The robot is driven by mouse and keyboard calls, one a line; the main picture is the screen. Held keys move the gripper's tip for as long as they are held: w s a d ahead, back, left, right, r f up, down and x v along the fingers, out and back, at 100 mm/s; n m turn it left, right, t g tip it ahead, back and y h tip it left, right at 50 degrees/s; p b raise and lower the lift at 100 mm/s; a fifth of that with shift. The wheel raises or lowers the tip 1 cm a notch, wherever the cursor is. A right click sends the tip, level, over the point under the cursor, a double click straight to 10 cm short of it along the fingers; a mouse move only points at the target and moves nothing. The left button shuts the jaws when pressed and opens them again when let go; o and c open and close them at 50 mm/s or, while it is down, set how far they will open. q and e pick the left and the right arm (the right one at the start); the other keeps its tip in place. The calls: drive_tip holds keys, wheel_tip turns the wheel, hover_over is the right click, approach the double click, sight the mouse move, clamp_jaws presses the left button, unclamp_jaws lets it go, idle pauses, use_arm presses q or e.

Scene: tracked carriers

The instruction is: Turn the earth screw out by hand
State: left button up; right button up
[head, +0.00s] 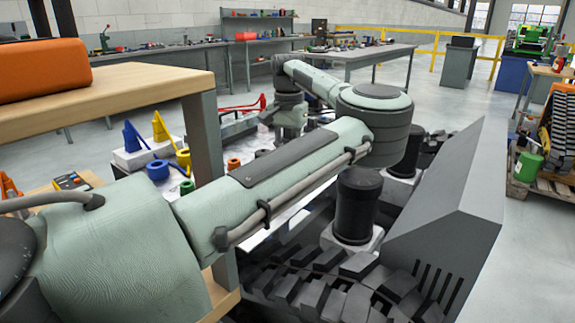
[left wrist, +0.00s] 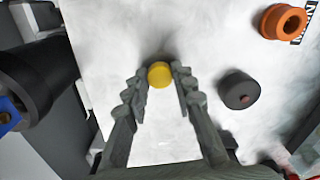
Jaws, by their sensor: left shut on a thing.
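The earth screw shows as a round yellow head (left wrist: 159,74) over a pale, smudged surface (left wrist: 215,40) in the left wrist view. My left gripper (left wrist: 163,76) has one finger on each side of the yellow head and is shut on it. The screw's shank and any thread are hidden beneath the head. In the head view my left arm reaches across from the left, and its wrist hides the fingers and the screw. My right gripper is in neither view.
An orange ring (left wrist: 283,22) and a dark round cap (left wrist: 239,90) stand right of my fingers. A black cylinder (left wrist: 40,75) is at the left. Black tracks (head: 330,285) and a sloped grey plate (head: 445,215) lie right of my arm. A wooden shelf (head: 150,85) stands left.

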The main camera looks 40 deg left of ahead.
use_arm(q)
drive_tip(key=n, duration=0.6)
drive_tip(key=o, duration=0.9)
drive_tip(key=shift+f, duration=0.1)
drive_tip(key=shift+o, duration=0.2)
